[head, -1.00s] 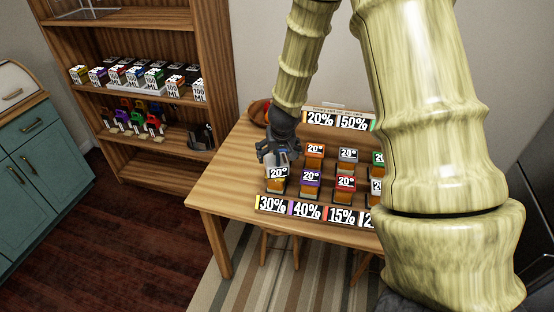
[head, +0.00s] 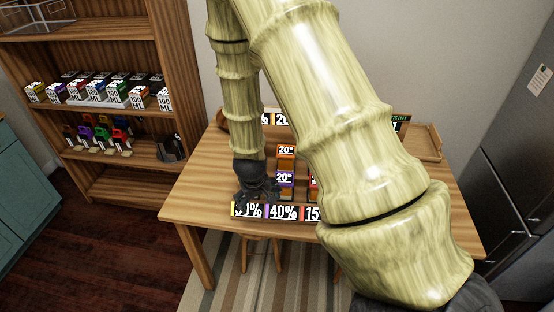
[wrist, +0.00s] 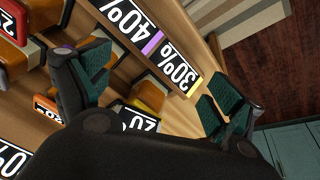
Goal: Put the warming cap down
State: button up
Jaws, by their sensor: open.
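My gripper (head: 256,194) is over the front left of the wooden table, just behind the 30% label. In the wrist view my gripper (wrist: 152,84) has its two teal-padded fingers wide apart. A yellow-trimmed block with a 20° label (wrist: 140,122) shows between them, near the palm and partly hidden; I cannot tell which part of it is the warming cap. In the head view my gripper hides that block. Beside it stand a purple-topped 20° block (head: 285,179) and an orange-topped one (head: 286,151).
A label strip (head: 283,213) runs along the table's front edge. My arm hides most of the right-hand blocks. A wooden shelf (head: 120,185) with boxes and coloured items stands left. A wooden tray (head: 428,143) is at the table's back right. The table's left end (head: 195,195) is clear.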

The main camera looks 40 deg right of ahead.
jog(key=s+a+f+n+y, duration=0.1)
jog(key=s+a+f, duration=0.4)
jog(key=s, duration=0.4)
jog(key=s+a+f+n+g+y, duration=0.1)
jog(key=s+a+f, duration=0.4)
jog(key=s+f, duration=0.2)
jog(key=s+a+f+g, duration=0.1)
jog(key=s+a+f, duration=0.4)
jog(key=s, duration=0.6)
jog(key=shift+a+f+n+y, duration=0.15)
jog(key=shift+f+n+y, duration=0.25)
jog(key=shift+f, duration=0.55)
jog(key=shift+s, duration=0.1)
